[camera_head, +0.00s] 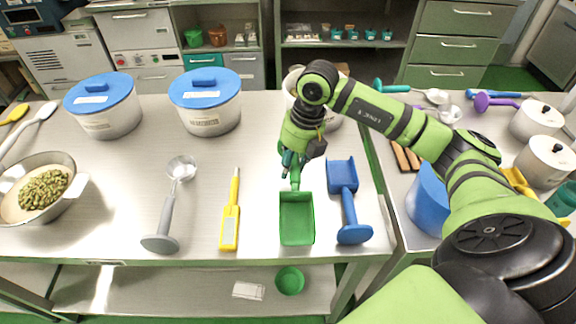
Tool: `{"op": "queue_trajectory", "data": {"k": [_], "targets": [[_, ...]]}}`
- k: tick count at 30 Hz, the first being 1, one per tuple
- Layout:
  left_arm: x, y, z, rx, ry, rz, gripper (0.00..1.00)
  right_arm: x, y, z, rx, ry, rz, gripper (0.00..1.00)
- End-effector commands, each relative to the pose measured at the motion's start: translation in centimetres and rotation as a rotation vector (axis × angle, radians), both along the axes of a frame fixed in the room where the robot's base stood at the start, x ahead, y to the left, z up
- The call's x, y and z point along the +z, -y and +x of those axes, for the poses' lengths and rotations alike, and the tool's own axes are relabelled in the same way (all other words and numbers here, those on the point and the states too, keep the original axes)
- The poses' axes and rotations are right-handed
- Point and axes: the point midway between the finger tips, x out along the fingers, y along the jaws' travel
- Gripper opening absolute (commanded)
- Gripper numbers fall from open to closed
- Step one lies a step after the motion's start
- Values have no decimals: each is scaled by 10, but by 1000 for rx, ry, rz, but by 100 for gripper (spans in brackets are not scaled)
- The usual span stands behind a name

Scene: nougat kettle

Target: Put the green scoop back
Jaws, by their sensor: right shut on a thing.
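The green scoop (297,220) is on or just above the steel table, between a yellow tool and a blue scoop. Its pan points toward the front edge and its handle points to the back. My right gripper (292,170) comes down from above and is shut on the handle of the green scoop. The gripper hides part of the handle. I cannot tell whether the pan touches the table. My left gripper is not in view.
The blue scoop (345,190) lies close on the right, the yellow tool (231,215) on the left, with a grey ladle (170,205) beyond. Two blue-lidded tubs (206,108) (106,115) stand behind. A bowl of green nuts (35,190) is far left. A green bowl (289,280) sits on the lower shelf.

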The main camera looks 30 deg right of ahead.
Motion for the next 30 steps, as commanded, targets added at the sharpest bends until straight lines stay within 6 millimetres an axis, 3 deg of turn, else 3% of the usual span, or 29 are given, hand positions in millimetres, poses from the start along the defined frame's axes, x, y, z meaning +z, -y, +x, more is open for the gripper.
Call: {"op": "queue_trajectory", "data": {"k": [3, 8, 18, 30], "targets": [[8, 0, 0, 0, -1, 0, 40, -9, 6, 19, -2, 1, 2, 0], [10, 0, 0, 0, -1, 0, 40, -18, 10, 30, 2, 2, 1, 0], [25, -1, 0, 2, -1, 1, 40, -56, 10, 31, 3, 0, 0, 0], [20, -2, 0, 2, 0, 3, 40, -64, 11, 31, 3, 2, -1, 0]]}}
